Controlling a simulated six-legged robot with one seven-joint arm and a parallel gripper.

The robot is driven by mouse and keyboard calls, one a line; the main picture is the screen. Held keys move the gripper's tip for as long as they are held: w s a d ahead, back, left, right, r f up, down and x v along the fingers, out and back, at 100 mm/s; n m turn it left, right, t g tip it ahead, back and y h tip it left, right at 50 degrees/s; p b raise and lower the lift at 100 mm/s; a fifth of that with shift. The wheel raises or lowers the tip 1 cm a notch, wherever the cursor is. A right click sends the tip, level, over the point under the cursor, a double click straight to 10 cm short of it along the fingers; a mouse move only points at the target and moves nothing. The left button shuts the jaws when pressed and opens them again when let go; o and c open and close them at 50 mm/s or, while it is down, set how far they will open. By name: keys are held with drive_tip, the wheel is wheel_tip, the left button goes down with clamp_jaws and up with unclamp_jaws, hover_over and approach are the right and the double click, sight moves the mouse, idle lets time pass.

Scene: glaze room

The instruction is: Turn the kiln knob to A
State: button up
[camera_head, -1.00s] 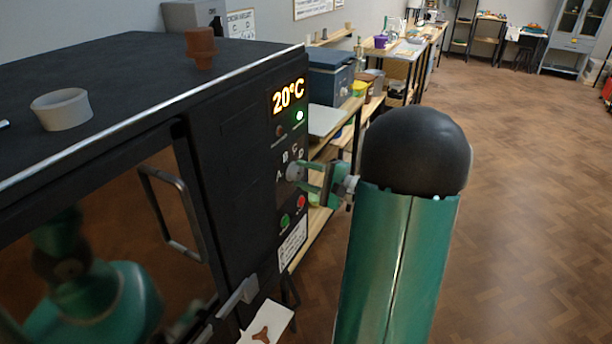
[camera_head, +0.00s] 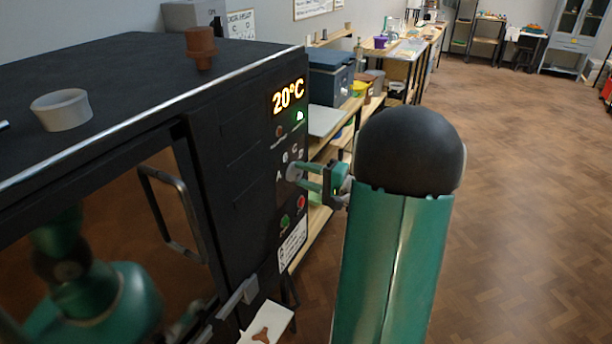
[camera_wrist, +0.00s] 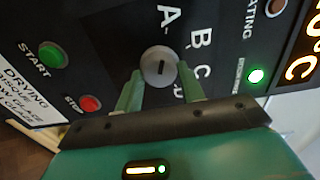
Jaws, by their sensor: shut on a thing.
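The kiln knob (camera_head: 293,173) is a small grey round knob on the black kiln's control panel, with the letters A, B, C and D around it. In the wrist view the knob (camera_wrist: 159,67) shows a short dark mark on its face; I cannot tell for sure which letter it points to. The letter A (camera_wrist: 168,15) stands above the knob there, with B and C to its right; D is partly hidden by a finger. My gripper (camera_head: 306,173) is shut on the knob, with its green fingers (camera_wrist: 159,86) on either side of it.
The kiln (camera_head: 90,75) carries a grey ring-shaped piece and a brown piece on top. Its door handle (camera_head: 168,208) is left of the panel. A green start button (camera_wrist: 53,55) and a red stop button (camera_wrist: 90,103) sit near the knob. Shelves stand behind; open floor lies right.

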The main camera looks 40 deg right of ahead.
drive_tip(key=o, duration=1)
drive_tip(key=shift+w, duration=0.1)
drive_tip(key=shift+c, duration=0.2)
drive_tip(key=v, duration=1.4)
